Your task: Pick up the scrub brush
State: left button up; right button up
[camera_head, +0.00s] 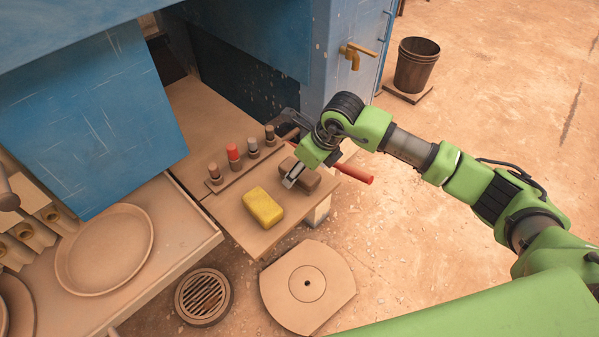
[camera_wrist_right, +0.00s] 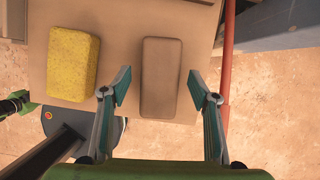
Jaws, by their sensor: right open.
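The scrub brush shows as a brown block (camera_head: 312,181) near the right end of a small wooden shelf; its bristles are not visible. In the right wrist view the brown block (camera_wrist_right: 161,72) lies lengthwise between the fingertips. My right gripper (camera_head: 291,180) is open and over the block in the head view. In the right wrist view, its fingers (camera_wrist_right: 158,84) stand on either side of the block with a gap on each side. I cannot tell how far above it they are. My left gripper is not in view.
A yellow sponge (camera_head: 263,207) lies left of the block, and a rack of several knobs (camera_head: 233,156) stands behind. A red bar (camera_head: 355,173) runs beside the shelf's right end. A blue machine (camera_head: 345,50) rises behind. A tan round pan (camera_head: 104,249) lies left.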

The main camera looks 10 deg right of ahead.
jog(key=shift+w+a+f, duration=0.15)
jog(key=shift+f, duration=0.5)
jog(key=shift+f+b, duration=0.2)
jog(key=shift+b, duration=0.15)
jog(key=c, duration=1.3)
